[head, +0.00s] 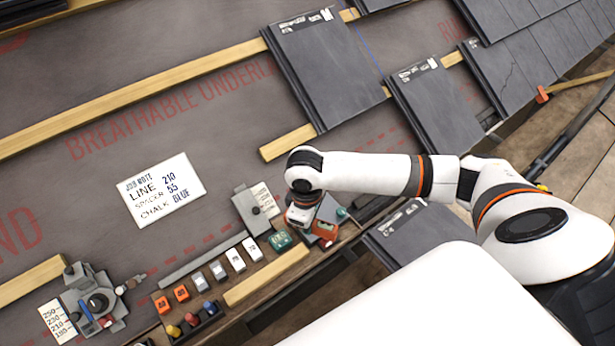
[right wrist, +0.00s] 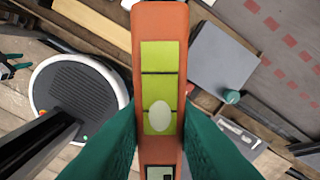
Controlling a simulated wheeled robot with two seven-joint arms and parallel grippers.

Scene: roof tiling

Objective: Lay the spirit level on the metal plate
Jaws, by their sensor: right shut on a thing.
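The spirit level is an orange bar with yellow-green windows in the right wrist view (right wrist: 160,88), and part of its orange body shows in the head view (head: 325,231). My right gripper (right wrist: 158,135) is shut on it, with a green finger on each side. In the head view this gripper (head: 303,215) is over the right end of the tool board, its fingers mostly hidden by the wrist. A plain grey square, which looks like the metal plate (right wrist: 222,56), lies beside the level in the wrist view. It is partly hidden near the gripper in the head view. My left gripper is not in view.
A green knob (right wrist: 232,96) sits by the plate's corner. A grey block with a scale card (head: 254,211), a green block (head: 280,240) and several numbered blocks (head: 236,259) line the board. A job note (head: 161,190) lies on the underlay. Slates (head: 325,68) are at upper right.

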